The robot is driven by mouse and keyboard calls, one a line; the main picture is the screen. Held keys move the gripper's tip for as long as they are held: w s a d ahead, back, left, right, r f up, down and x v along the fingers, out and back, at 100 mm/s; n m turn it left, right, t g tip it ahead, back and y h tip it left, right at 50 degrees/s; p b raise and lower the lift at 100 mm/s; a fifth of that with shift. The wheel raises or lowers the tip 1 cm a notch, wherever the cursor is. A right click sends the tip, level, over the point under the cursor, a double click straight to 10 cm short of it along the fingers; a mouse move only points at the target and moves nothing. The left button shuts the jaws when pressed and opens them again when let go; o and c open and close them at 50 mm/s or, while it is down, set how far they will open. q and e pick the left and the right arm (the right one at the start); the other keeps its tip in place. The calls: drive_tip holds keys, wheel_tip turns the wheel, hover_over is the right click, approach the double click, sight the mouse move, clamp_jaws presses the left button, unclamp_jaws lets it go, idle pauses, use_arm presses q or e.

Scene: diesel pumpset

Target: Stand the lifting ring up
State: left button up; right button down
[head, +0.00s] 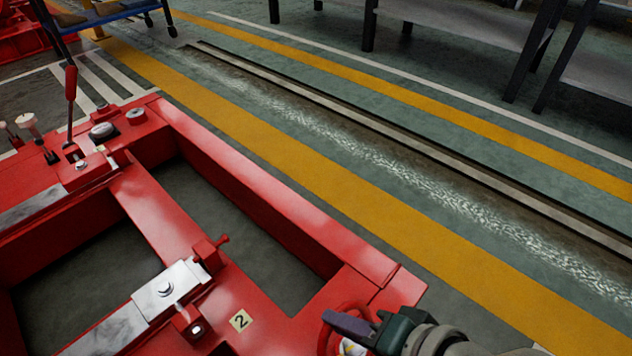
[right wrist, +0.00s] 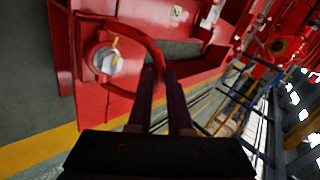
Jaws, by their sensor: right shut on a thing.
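The red lifting ring (right wrist: 151,45) shows in the right wrist view as a curved bar around a pale round fitting with a yellow mark (right wrist: 106,60). My right gripper (right wrist: 160,74) is shut on the ring's near side, with the bar between its two dark fingertips. In the head view, the ring (head: 325,334) is partly visible at the bottom, at the corner of the red frame, with my right gripper (head: 345,324) over it. The gripper and picture edge hide much of it. I cannot tell exactly how far the ring is tilted. My left gripper is in neither view.
The red pumpset frame (head: 240,205) fills the left, with open bays, a label "2" (head: 241,320) and a red-handled lever (head: 71,90). A blue cart (head: 105,14) and grey tables (head: 470,30) stand at the back. The floor right of the frame is clear.

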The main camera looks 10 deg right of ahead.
drive_tip(key=shift+s+d+f+g, duration=0.3)
drive_tip(key=shift+s+d+f, duration=0.05)
drive_tip(key=shift+s+f, duration=0.25)
drive_tip(key=c, duration=1.2)
unclamp_jaws()
drive_tip(key=o, duration=0.4)
drive_tip(key=shift+s+d, duration=0.3)
drive_tip(key=shift+c, duration=0.2)
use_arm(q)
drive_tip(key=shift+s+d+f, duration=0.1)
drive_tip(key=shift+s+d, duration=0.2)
use_arm(e)
drive_tip(key=shift+a, duration=0.1)
drive_tip(key=shift+w+r, duration=0.1)
